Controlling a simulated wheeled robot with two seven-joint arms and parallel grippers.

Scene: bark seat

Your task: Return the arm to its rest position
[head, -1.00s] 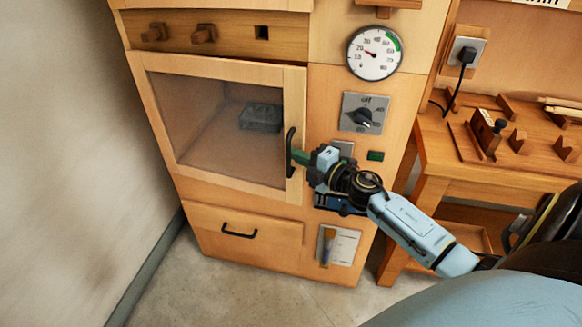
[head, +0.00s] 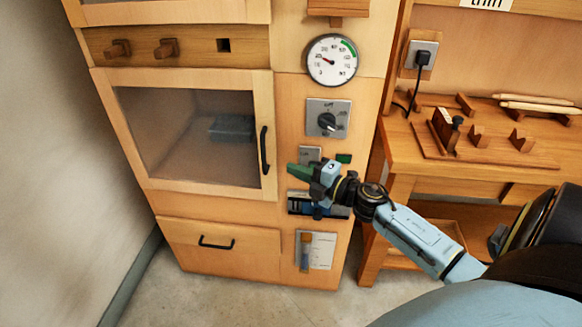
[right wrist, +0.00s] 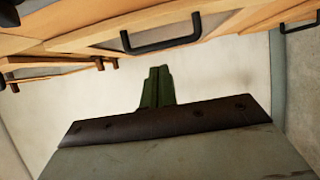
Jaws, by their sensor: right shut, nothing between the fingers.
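My right arm (head: 415,235) reaches in from the lower right of the head view. Its gripper (head: 293,171) points left in front of the wooden cabinet (head: 182,204), just right of the glass door's black handle (head: 265,150) and apart from it. The green fingers are together and empty; they also show in the right wrist view (right wrist: 158,88). The glass door (head: 180,135) looks closed, with a dark block (head: 232,128) behind the glass. My left gripper is not in view.
A round gauge (head: 331,61) and a dial switch (head: 327,118) are on the cabinet above my gripper. A drawer (head: 220,245) with a black handle is below the door. A wooden workbench (head: 480,155) with tools stands at the right. A wall (head: 50,170) bounds the left.

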